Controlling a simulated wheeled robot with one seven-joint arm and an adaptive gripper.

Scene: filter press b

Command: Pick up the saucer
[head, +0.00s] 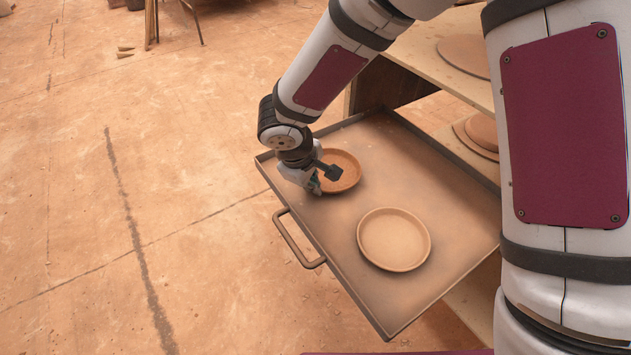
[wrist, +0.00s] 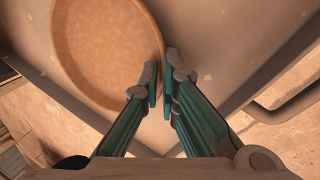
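A round terracotta saucer (head: 345,168) with a raised rim is at the far left part of a metal tray, partly hidden by my gripper. In the wrist view the saucer (wrist: 105,45) fills the upper left. My gripper (head: 322,184) is at its near left rim. In the wrist view my gripper's fingers (wrist: 161,80) are close together, one inside the rim and one outside, and look shut on it. I cannot tell whether the saucer is clear of the tray. A second, paler saucer (head: 393,240) lies flat on the tray nearer to me.
The tray (head: 440,185) has low raised edges and a bar handle (head: 300,243) on its left side. Wooden shelves with round clay plates (head: 468,52) stand behind and right. The floor on the left is open.

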